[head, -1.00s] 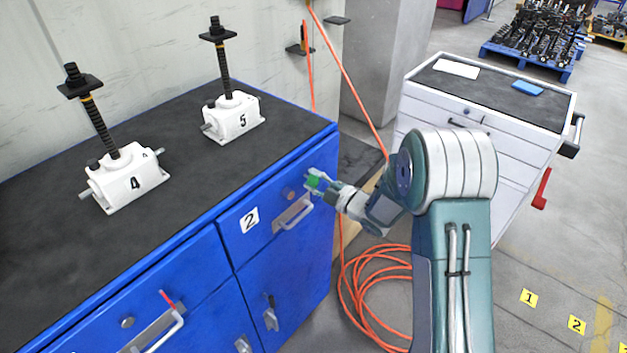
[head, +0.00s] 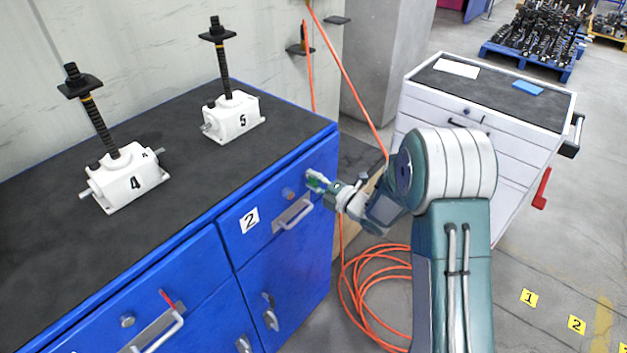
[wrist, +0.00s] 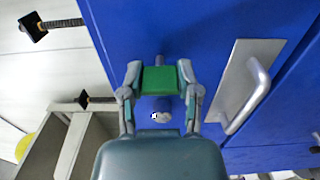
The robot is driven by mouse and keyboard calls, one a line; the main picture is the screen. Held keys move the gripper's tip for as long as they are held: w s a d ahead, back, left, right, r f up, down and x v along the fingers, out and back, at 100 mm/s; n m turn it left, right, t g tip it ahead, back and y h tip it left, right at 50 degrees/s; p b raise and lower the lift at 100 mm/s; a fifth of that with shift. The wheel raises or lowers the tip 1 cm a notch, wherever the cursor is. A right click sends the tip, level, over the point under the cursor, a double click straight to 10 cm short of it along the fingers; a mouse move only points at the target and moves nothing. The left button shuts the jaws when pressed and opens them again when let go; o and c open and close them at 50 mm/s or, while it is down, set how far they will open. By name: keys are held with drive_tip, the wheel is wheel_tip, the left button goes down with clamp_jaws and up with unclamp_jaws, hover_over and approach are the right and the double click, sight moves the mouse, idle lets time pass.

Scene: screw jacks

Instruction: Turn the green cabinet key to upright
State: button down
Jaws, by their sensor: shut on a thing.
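The green key (wrist: 160,79) sits between my gripper's two fingers in the wrist view, a flat green block with a short grey stem behind it toward the blue cabinet face. My gripper (wrist: 161,82) is shut on it from both sides. In the wrist view the key's long side runs across the picture, at a steep angle to the drawer handle. In the head view my gripper (head: 320,183) is at the upper right of the blue cabinet front (head: 290,260), and only a little green shows between its fingers. The key's exact tilt is hard to tell there.
A drawer handle (head: 294,216) and a round lock (head: 288,194) lie left of my gripper. White screw jacks 4 (head: 130,182) and 5 (head: 232,117) stand on the cabinet top. An orange hose (head: 372,285) coils on the floor. A white drawer cabinet (head: 410,105) stands at right.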

drive_tip(key=shift+s+a+f, duration=0.1)
drive_tip(key=shift+s+f, duration=0.05)
drive_tip(key=shift+f, duration=0.1)
drive_tip(key=shift+c, duration=1.6)
unclamp_jaws()
drive_tip(key=shift+a, duration=0.1)
drive_tip(key=shift+r, duration=0.1)
drive_tip(key=v, duration=1.2)
